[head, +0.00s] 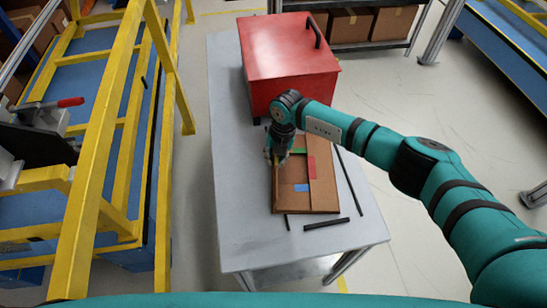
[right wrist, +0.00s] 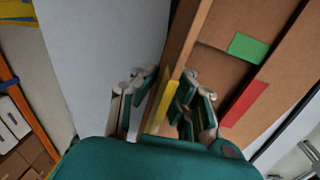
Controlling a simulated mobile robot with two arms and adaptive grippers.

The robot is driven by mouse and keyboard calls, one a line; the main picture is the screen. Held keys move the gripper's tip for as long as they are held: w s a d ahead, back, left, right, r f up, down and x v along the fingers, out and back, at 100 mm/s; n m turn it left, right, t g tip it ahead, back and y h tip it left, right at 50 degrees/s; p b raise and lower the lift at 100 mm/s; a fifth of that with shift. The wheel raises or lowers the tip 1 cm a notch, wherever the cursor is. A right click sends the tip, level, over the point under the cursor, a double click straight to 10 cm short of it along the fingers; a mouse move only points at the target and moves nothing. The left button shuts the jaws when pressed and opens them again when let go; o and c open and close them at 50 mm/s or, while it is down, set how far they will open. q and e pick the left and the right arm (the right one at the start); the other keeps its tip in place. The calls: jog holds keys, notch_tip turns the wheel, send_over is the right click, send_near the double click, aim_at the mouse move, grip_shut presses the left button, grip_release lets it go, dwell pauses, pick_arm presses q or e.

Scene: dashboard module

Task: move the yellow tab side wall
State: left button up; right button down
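The brown side wall with the yellow tab (right wrist: 167,100) stands along the left edge of a flat brown box (head: 312,210) on the grey table. In the right wrist view the wall runs between the two fingers of my right gripper (right wrist: 165,92). One finger is outside the box and the other is inside it, beside the yellow tab. The fingers look parted, with a narrow gap to the wall. In the head view my right gripper (head: 278,158) points down at the wall's upper part and hides some of it. My left gripper is not in view.
A green tab (right wrist: 247,47), a red tab (right wrist: 244,103) and a blue tab (head: 301,187) show on the box. A red case (head: 290,60) stands behind. Black strips (head: 326,223) lie around the box. The table's left side (head: 232,180) is clear. A yellow frame (head: 100,150) stands left.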

jog(key=y+b, duration=0.1)
jog(key=d+y+b, duration=0.1)
jog(key=y, duration=0.1)
jog(key=shift+f, duration=0.3)
jog(key=shift+d+f+y+b, duration=0.1)
jog(key=shift+d+y+b, duration=0.15)
jog(key=shift+y+b, duration=0.7)
jog(key=shift+d+y+b, duration=0.1)
jog(key=shift+y+b, duration=0.35)
jog(key=shift+b, duration=0.05)
jog(key=c, duration=1.5)
grip_release()
jog(key=v, duration=1.2)
